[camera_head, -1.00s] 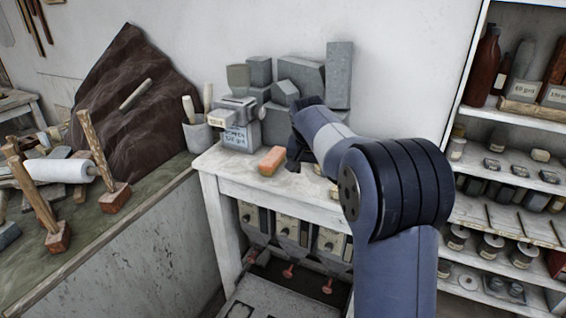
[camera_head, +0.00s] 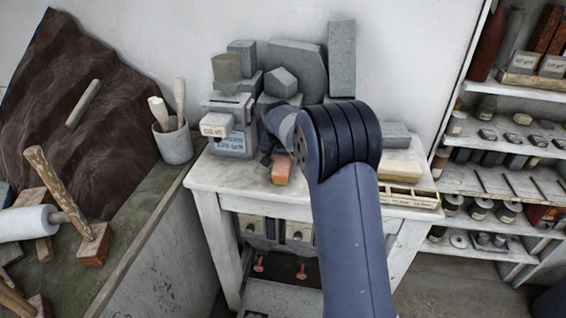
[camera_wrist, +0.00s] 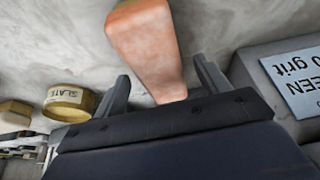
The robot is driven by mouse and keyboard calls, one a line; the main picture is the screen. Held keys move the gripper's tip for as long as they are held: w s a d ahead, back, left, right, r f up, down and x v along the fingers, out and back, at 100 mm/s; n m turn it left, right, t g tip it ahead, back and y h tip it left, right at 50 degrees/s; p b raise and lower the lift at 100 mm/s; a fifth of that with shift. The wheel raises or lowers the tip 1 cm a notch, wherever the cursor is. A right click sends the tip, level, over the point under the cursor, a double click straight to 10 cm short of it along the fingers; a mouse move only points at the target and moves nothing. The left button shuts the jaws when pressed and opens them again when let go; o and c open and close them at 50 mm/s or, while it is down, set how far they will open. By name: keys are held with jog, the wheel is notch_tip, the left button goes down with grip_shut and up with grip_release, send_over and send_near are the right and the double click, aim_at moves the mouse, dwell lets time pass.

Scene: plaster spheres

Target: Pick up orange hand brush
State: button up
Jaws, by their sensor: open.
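The orange hand brush (camera_head: 281,171) lies on the white worktable (camera_head: 230,182), its far end hidden behind my gripper in the head view. My gripper (camera_head: 268,148) is down at the tabletop right by the brush, mostly hidden by my arm. In the wrist view the brush (camera_wrist: 146,42) runs from the top edge down between the two fingers of my open gripper (camera_wrist: 162,82). Gaps show between the brush and both fingers. The brush's lower end meets the dark gripper body in the picture; whether they touch I cannot tell.
A grey grit box (camera_head: 230,138) stands close to the brush, and grey stone blocks (camera_head: 297,65) are stacked behind. A compartment tray (camera_head: 408,195) sits at the table's right front. In the wrist view a round slate-labelled tin (camera_wrist: 70,102) is left of the fingers.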

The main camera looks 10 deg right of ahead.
aim_at(283, 160)
jog(key=shift+w+f, duration=0.25)
jog(key=shift+f, duration=0.35)
jog(key=shift+c, duration=0.4)
jog(key=c, duration=1)
notch_tip(283, 160, up, 10)
jog(key=shift+r+b, duration=0.1)
jog(key=shift+b, duration=0.75)
jog(key=shift+c, duration=0.3)
jog(key=o, duration=0.4)
jog(key=shift+c, duration=1.1)
